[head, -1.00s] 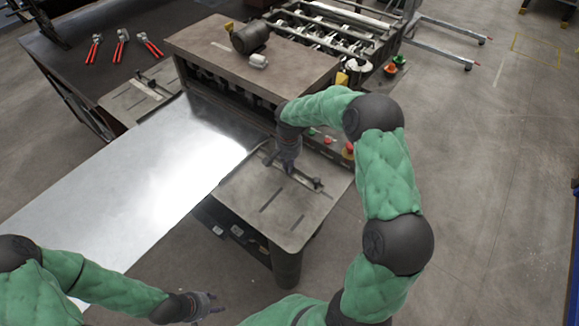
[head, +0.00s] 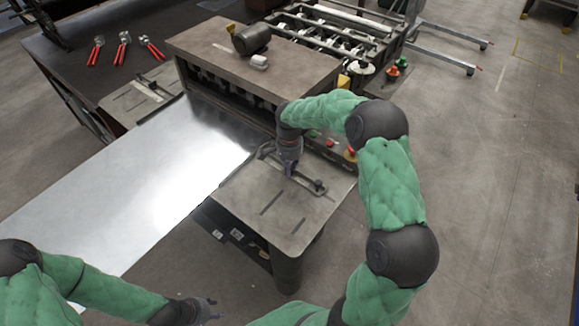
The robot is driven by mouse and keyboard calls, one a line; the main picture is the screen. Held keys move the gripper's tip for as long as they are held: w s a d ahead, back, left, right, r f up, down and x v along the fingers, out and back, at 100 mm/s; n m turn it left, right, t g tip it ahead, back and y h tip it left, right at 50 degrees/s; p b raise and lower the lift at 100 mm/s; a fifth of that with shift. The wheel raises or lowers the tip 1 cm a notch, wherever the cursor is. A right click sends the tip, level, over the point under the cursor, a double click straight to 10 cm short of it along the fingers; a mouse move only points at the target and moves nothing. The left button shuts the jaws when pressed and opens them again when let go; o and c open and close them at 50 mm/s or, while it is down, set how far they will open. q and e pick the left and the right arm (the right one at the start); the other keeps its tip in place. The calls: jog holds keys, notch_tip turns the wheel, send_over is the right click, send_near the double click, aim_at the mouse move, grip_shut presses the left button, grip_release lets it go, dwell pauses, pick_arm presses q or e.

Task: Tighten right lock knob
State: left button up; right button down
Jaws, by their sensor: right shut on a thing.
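My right gripper (head: 289,171) points down onto the slotted guide bar (head: 306,183) on the right side table (head: 270,212) of the forming machine. It is shut on the right lock knob, which the fingers hide. A small dark knob (head: 318,185) shows at the near end of the bar, apart from the gripper. My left gripper (head: 212,312) is low at the bottom of the view, away from the machine and empty; its fingers appear apart. A shiny metal sheet (head: 130,185) lies to the left of the right side table, reaching the machine's front.
The machine housing (head: 225,50) stands behind the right gripper. Red and green buttons (head: 330,142) and a red emergency button (head: 350,154) sit close beside my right arm. Several red-handled pliers (head: 123,48) lie on the dark table at the back left.

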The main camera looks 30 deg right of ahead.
jog(key=c, duration=1.2)
grip_release()
notch_tip(320, 180, up, 12)
jog(key=shift+r, duration=0.1)
